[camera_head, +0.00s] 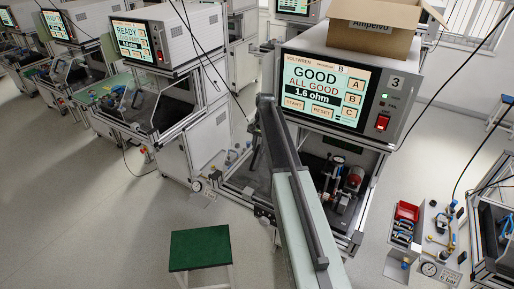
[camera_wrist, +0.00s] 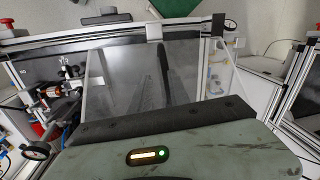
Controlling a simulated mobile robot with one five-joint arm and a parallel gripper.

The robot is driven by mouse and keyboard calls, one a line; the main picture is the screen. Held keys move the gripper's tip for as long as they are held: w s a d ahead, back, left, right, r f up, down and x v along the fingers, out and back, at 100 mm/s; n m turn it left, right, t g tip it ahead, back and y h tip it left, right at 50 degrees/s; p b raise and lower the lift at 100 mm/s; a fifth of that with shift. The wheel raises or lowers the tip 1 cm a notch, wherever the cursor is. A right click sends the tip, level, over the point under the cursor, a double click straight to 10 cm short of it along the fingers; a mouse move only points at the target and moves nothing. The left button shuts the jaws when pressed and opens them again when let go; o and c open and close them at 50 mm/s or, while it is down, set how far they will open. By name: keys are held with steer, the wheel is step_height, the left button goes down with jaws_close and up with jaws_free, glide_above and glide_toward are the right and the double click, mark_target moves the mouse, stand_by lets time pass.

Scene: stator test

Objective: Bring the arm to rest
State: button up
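My arm (camera_head: 300,205), a pale green link with a dark rail, reaches up from the bottom middle of the head view. Its far end stands in front of the left side of station 3 (camera_head: 345,85). In the wrist view, a worn grey-green housing (camera_wrist: 190,152) of mine with a lit indicator and a dark edge fills the bottom. A clear panel (camera_wrist: 125,80) and the station frame lie beyond it. I cannot make out the gripper's fingertips in either view, nor anything held. The station screen (camera_head: 322,90) reads GOOD, ALL GOOD, 1.6 ohm.
An open cardboard box (camera_head: 375,30) sits on station 3. A green-topped stool (camera_head: 200,248) stands on the floor at the front. Similar stations (camera_head: 165,45) line the left. A red bin (camera_head: 406,212) and fittings stand at the right. Floor at the lower left is clear.

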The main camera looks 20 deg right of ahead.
stand_by(0.4)
steer(key=a+f+b, duration=0.4)
steer(key=b, duration=0.1)
steer(key=shift+f, duration=0.4)
steer(key=s+a+f+n+b, duration=0.2)
steer(key=s+a+f+b, duration=0.4)
steer(key=s, duration=0.3)
steer(key=s+a+f+n+b, duration=0.2)
steer(key=s+a+f+b, duration=0.45)
steer(key=s, duration=0.35)
steer(key=s+n+g+h, duration=0.1)
steer(key=s+n, duration=0.3)
steer(key=s, duration=0.6)
steer(key=shift+d+f+b, duration=0.2)
steer(key=shift+f+b, duration=0.05)
steer(key=shift+b, duration=0.05)
steer(key=shift+d, duration=0.1)
